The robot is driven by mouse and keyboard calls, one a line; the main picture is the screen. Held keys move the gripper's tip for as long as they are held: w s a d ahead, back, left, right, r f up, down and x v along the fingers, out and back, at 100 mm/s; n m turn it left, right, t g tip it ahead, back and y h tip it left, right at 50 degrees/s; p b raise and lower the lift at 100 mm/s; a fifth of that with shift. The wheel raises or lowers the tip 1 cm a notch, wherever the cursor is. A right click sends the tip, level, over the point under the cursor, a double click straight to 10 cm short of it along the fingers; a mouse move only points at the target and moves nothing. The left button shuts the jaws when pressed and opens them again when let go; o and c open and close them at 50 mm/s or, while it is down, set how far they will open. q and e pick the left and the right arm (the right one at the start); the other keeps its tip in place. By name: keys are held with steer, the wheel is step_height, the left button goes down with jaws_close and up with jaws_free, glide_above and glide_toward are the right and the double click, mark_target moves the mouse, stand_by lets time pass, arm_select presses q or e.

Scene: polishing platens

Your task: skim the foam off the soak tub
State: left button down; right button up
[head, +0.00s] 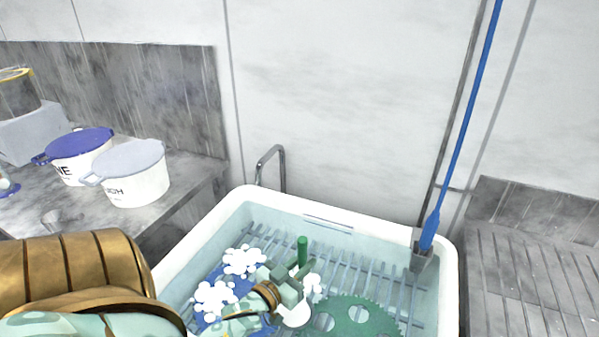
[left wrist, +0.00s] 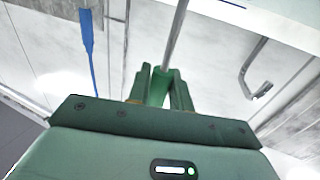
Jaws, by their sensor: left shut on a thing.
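The white soak tub (head: 452,290) stands in the lower middle of the head view, with a slatted rack (head: 345,262) inside. White foam clumps (head: 243,260) (head: 214,297) lie at the tub's left over a blue disc (head: 205,322). A small clump (head: 311,284) shows just right of my left gripper (head: 290,284). That gripper is over the tub, shut on a green-handled skimmer (head: 303,250). The left wrist view shows the green handle (left wrist: 159,84) between the fingers, with a thin grey shaft. A white rounded piece (head: 297,316) shows below the gripper, possibly the skimmer's bowl. My right gripper is out of view.
A green toothed disc (head: 355,316) lies in the tub. A blue-handled tool (head: 430,225) stands at its right rim. Two lidded pails (head: 137,185) (head: 78,160) stand on the left bench. A metal tap (head: 270,160) rises behind. A grey surface (head: 535,270) lies right.

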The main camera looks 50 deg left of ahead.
arm_select(q)
steer(key=w+a, duration=0.5)
steer(key=w, duration=0.1)
steer(key=shift+w+b, duration=0.3)
steer(key=shift+b, duration=0.15)
steer(key=shift+a, duration=0.15)
steer(key=s+a+b, duration=0.1)
steer(key=s+a, duration=0.2)
steer(key=a, duration=0.5)
steer(key=s+a, duration=0.4)
steer(key=a, duration=0.4)
steer(key=shift+s+b, duration=0.3)
steer(key=shift+b, duration=0.1)
